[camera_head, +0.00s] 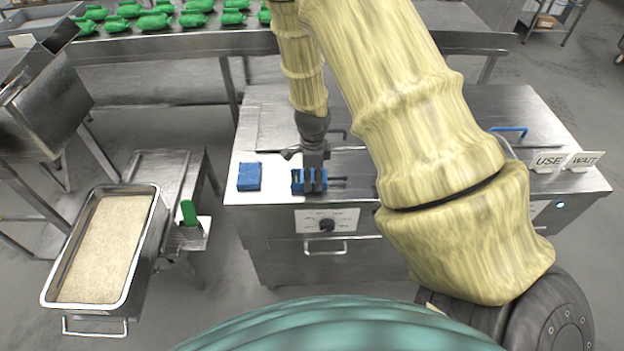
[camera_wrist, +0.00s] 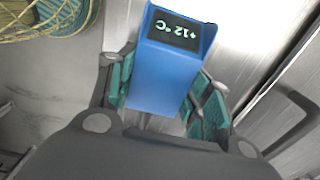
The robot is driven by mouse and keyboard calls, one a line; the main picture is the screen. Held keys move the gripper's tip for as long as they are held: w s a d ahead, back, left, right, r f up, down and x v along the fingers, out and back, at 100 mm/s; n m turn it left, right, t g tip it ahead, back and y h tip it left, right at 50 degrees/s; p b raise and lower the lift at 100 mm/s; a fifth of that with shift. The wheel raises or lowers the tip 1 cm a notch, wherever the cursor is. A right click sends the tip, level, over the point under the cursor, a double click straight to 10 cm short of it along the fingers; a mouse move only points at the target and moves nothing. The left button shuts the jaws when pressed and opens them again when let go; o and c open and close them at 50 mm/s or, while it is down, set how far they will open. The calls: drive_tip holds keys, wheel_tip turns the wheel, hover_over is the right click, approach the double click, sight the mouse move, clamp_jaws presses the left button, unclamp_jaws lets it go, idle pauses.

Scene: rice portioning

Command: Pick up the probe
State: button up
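The probe (camera_wrist: 165,80) is a blue block with a dark display reading +12 °C. In the head view the probe (camera_head: 297,182) is at the front part of the steel counter, with dark thin parts pointing right. My gripper (camera_head: 313,178) points down over it and covers part of it. In the wrist view my gripper (camera_wrist: 160,100) has a green-padded finger on each side of the blue body. Both pads look close to it, but I cannot tell whether they press on it.
A blue block (camera_head: 249,176) lies left of the probe on the counter (camera_head: 262,208). USE (camera_head: 548,162) and WAIT (camera_head: 585,160) signs stand at the right. A rice pan (camera_head: 152,222) and a green-handled thing (camera_head: 189,212) are at the left. Green items (camera_head: 153,22) fill the back table.

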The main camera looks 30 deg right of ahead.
sight(312, 175)
drive_tip(key=shift+r, duration=0.15)
drive_tip(key=shift+r+p, duration=0.85)
drive_tip(key=shift+p, duration=0.15)
drive_tip(key=shift+r+p, duration=0.9)
drive_tip(key=shift+r, duration=0.05)
drive_tip(key=s+a+r+p, duration=0.1)
drive_tip(key=a+p, duration=0.4)
drive_tip(key=a, duration=1.1)
wheel_tip(312, 175, up, 6)
drive_tip(key=shift+s, duration=0.2)
